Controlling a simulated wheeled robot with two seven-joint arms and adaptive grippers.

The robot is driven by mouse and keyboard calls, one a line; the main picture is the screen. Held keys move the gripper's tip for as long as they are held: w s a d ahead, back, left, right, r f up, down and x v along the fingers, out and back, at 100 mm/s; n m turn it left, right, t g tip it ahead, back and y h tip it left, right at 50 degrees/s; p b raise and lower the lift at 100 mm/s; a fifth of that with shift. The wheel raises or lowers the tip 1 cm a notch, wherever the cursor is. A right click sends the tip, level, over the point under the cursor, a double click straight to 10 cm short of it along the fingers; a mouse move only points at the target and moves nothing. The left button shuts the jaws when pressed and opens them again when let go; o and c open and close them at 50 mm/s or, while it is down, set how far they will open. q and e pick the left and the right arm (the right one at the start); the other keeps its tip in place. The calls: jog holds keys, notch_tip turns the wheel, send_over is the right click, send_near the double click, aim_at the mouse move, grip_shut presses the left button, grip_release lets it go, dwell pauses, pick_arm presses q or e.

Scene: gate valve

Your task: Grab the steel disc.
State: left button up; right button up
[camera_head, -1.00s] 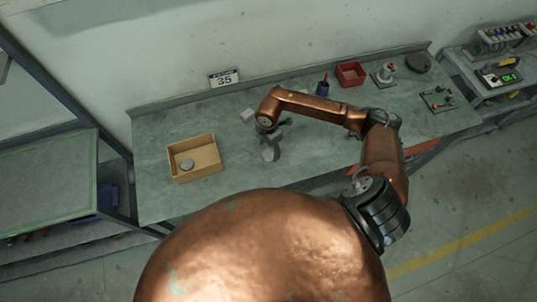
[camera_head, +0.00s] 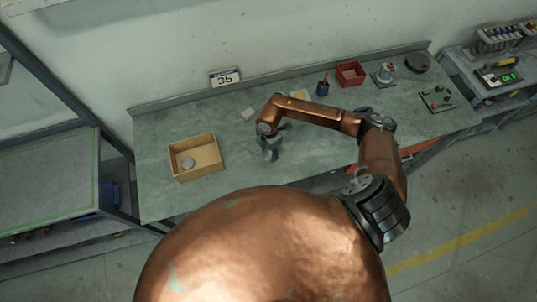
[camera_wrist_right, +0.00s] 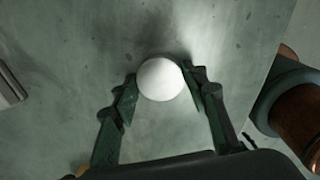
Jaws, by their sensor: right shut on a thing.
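A pale, round steel disc (camera_wrist_right: 160,79) sits between the two fingertips of my right gripper (camera_wrist_right: 161,84) in the right wrist view. Both fingers touch its sides, and the gripper is shut on it. In the head view my right gripper (camera_head: 270,152) is low over the middle front of the workbench (camera_head: 320,160), and the disc is mostly hidden by it. Another round grey disc (camera_head: 187,163) lies inside the open tan box (camera_head: 205,158) to the left. My left gripper is not in view.
A small pale block (camera_head: 248,114) lies behind the gripper. A blue cup (camera_head: 322,88), a red bin (camera_head: 350,73), a metal fitting (camera_head: 384,75) and a dark round part (camera_head: 418,63) stand at the back right. The bench between box and gripper is clear.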

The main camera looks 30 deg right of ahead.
jog(key=c, duration=0.7)
jog(key=shift+r, duration=0.1)
